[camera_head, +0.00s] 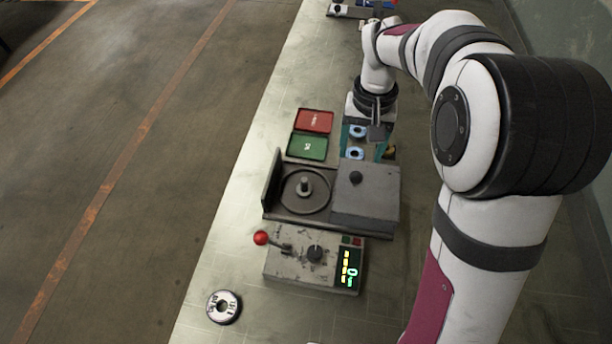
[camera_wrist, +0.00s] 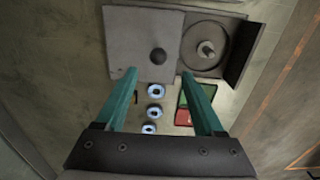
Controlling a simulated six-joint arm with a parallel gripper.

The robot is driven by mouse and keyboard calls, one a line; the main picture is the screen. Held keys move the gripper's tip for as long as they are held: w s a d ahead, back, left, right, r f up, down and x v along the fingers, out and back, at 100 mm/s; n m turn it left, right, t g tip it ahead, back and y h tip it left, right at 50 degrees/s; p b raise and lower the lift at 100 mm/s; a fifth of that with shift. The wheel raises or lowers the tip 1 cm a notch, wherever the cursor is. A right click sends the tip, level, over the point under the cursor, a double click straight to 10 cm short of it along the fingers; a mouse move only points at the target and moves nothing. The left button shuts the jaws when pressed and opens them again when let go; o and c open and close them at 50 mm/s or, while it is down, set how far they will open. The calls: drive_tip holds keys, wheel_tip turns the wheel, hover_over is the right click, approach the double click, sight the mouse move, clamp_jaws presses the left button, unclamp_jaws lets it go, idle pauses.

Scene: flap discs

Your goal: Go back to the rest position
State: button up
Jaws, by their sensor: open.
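My gripper (camera_head: 361,157) is open, with its two teal fingers pointing down over the bench. It also shows in the wrist view (camera_wrist: 160,75), with nothing between the fingertips. Three blue-ringed discs (camera_wrist: 154,112) lie in a row below and between the fingers; two of them show in the head view, the nearer one (camera_head: 354,153) between the fingers. I see no contact with them. Another flap disc (camera_head: 223,307), pale with a dark centre, lies alone at the near left of the bench.
A grey machine has an open round well with a spindle (camera_head: 304,186) and a knobbed cover (camera_head: 367,196). A red tray (camera_head: 314,121) and a green tray (camera_head: 308,146) stand beyond it. A control box (camera_head: 300,262) with a red-ball lever and lit display stands nearer. The bench's near-left area is mostly clear.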

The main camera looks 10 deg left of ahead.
drive_tip(key=s+d+r+m+y, duration=0.1)
drive_tip(key=s+d+r+m, duration=0.1)
drive_tip(key=s, duration=1.1)
drive_tip(key=s+d+r+m, duration=0.2)
drive_tip(key=s+m, duration=0.1)
drive_tip(key=s, duration=1.1)
drive_tip(key=shift+d+m+y, duration=0.2)
drive_tip(key=shift+m+y, duration=0.1)
drive_tip(key=shift+y, duration=0.1)
